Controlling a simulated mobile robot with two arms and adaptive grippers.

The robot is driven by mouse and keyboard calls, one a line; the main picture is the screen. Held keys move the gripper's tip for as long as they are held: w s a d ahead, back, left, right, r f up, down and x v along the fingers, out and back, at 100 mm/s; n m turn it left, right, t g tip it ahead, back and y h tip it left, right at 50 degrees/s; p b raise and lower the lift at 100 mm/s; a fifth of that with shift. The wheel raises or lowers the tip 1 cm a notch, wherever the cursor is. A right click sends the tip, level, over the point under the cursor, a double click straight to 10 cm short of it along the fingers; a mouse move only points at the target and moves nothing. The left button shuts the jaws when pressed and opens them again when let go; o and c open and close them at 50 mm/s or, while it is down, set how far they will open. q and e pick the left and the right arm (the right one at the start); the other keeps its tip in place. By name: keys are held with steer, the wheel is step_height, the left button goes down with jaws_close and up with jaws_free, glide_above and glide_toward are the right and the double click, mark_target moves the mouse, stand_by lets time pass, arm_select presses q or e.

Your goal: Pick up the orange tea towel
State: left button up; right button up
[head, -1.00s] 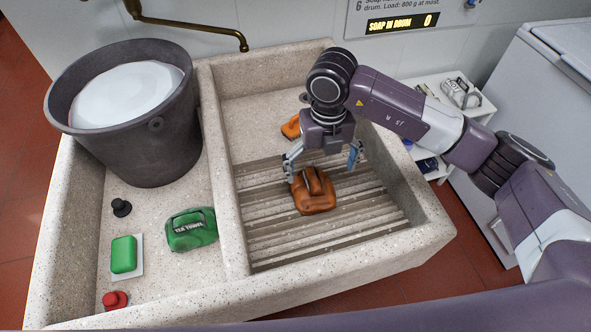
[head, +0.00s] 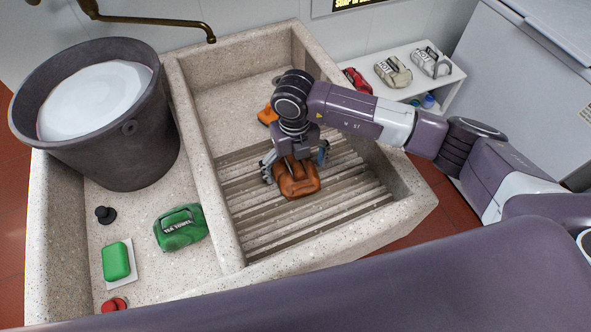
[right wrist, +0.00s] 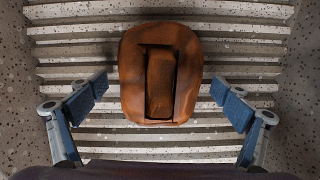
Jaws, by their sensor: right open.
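An orange-brown cloth bundle (head: 299,187) with a raised strap lies on the ribbed washboard. It fills the upper middle of the right wrist view (right wrist: 186,100); no label on it is readable. My right gripper (head: 295,163) points down just above the bundle. It is open, with one blue-padded finger on each side; in the right wrist view the fingers (right wrist: 161,92) stand clear of the cloth. A second, smaller orange thing (head: 267,115) lies further back in the basin, partly hidden by my right arm. My left gripper is not in view.
The stone sink's rim (head: 340,240) and divider (head: 207,160) bound the washboard. The left basin holds a dark bucket (head: 120,150), a green bundle marked "TEA TOWEL" (head: 180,228) and green soap (head: 116,261). A white shelf (head: 400,92) with bundles stands behind right.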

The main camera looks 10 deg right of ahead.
steer(key=shift+c, duration=0.6)
steer(key=c, duration=0.5)
steer(key=shift+r, duration=0.1)
steer(key=c, duration=1)
steer(key=shift+o, duration=0.2)
steer(key=shift+r, duration=0.1)
